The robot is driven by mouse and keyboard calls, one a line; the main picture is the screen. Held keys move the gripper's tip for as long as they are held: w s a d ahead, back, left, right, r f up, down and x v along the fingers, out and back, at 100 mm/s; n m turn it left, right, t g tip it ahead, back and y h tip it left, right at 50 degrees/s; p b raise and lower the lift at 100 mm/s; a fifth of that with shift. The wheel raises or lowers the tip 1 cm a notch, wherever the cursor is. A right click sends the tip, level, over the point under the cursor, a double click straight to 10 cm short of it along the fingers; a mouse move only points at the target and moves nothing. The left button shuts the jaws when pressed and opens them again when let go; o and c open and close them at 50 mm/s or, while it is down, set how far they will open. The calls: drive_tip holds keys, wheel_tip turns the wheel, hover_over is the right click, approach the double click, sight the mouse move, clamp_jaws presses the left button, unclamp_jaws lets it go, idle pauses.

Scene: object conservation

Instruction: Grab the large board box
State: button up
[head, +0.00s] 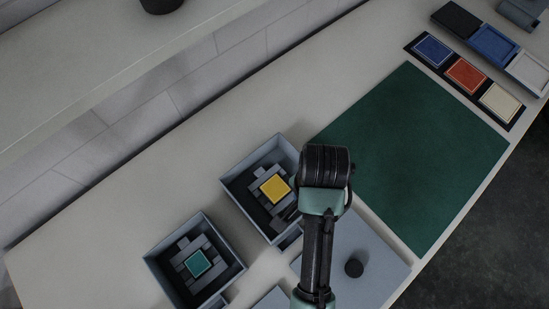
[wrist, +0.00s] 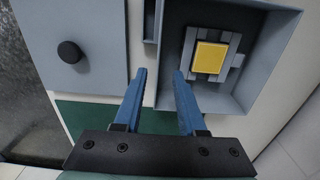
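A grey open box (head: 250,162) stands on the counter left of my arm in the head view. A yellow square on grey blocks (head: 274,188) lies inside it. The box also shows at the upper right of the wrist view (wrist: 282,42). My gripper (wrist: 159,73) is open and empty, its two blue fingers apart. In the wrist view, the left fingertip appears outside the box's near-left wall and the right one over its inside; I cannot tell whether they touch. In the head view my arm hides the fingers.
A second grey box (head: 157,270) with a teal square (head: 198,262) stands to the lower left. A flat grey panel with a black knob (head: 354,268) lies right of my arm. A green mat (head: 420,150) is clear. Colored tiles and trays (head: 466,75) sit upper right.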

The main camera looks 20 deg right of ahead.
drive_tip(key=f, duration=0.3)
drive_tip(key=f+p, duration=0.1)
drive_tip(key=shift+s+f, duration=0.2)
drive_tip(key=shift+s, duration=0.1)
drive_tip(key=shift+w+f, duration=0.15)
drive_tip(key=shift+f, duration=0.35)
drive_tip(key=f, duration=0.1)
drive_tip(key=f+p, duration=0.1)
drive_tip(key=f, duration=0.2)
drive_tip(key=shift+s+a, duration=0.2)
drive_tip(key=shift+a, duration=0.05)
drive_tip(key=shift+f, duration=0.5)
clamp_jaws()
drive_tip(key=shift+w+r, duration=0.1)
drive_tip(key=shift+w, duration=0.05)
